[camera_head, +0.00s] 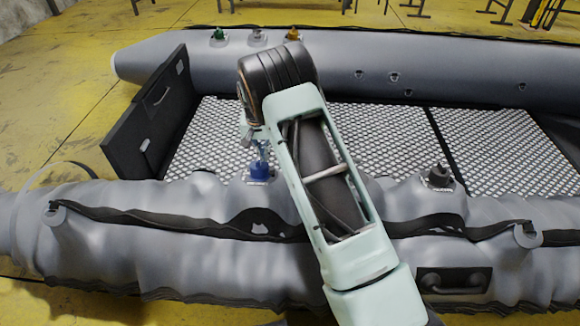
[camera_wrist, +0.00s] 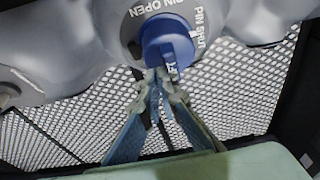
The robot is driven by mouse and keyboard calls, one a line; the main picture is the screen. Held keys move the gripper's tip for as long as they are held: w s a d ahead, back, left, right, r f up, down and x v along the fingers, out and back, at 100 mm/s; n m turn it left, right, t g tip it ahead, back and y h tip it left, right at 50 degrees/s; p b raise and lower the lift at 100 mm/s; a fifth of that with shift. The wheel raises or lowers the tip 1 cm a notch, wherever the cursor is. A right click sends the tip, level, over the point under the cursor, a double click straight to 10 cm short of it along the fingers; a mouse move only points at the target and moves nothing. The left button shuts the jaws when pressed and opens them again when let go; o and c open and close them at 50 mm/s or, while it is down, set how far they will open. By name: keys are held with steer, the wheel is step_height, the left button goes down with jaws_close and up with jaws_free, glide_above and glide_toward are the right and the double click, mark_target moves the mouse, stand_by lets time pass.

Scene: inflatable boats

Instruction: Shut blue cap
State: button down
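The blue cap (camera_head: 260,172) sits on a valve on the near grey tube of the boat, to the left of my arm. In the wrist view the blue cap (camera_wrist: 160,36) shows a raised ridge, on a round grey valve base (camera_wrist: 125,18) lettered "PIN OPEN" and "PIN SHUT". My gripper (camera_wrist: 161,74) has its fingertips close together at the lower end of the ridge. I cannot tell whether they touch or grip it. In the head view my gripper (camera_head: 262,152) points down just above the cap, partly hidden by my wrist.
A dark valve (camera_head: 440,177) is on the near tube to the right. Green (camera_head: 218,34), grey (camera_head: 257,36) and orange (camera_head: 293,35) caps line the far tube. A black transom board (camera_head: 150,112) stands at the left. The mesh-patterned floor (camera_head: 385,135) between the tubes is clear.

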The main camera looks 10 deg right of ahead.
mark_target(259, 159)
steer(key=shift+s+a+f, duration=0.1)
steer(key=shift+a+f, duration=0.15)
steer(key=shift+a, duration=0.75)
steer(key=shift+r, duration=0.1)
steer(key=shift+a+r+p, duration=0.1)
steer(key=shift+r+p, duration=0.4)
steer(key=shift+r, duration=0.1)
steer(key=v, duration=0.1)
steer(key=p+v, duration=0.1)
steer(key=shift+w+r+p, duration=0.3)
steer(key=shift+r, duration=0.15)
steer(key=shift+d+r+p, duration=0.2)
steer(key=shift+r+p, duration=0.2)
steer(key=shift+r, duration=0.25)
steer(key=shift+d+r+p, duration=0.2)
steer(key=shift+r+p, duration=0.15)
steer(key=shift+r, duration=0.3)
steer(key=shift+r, duration=0.1)
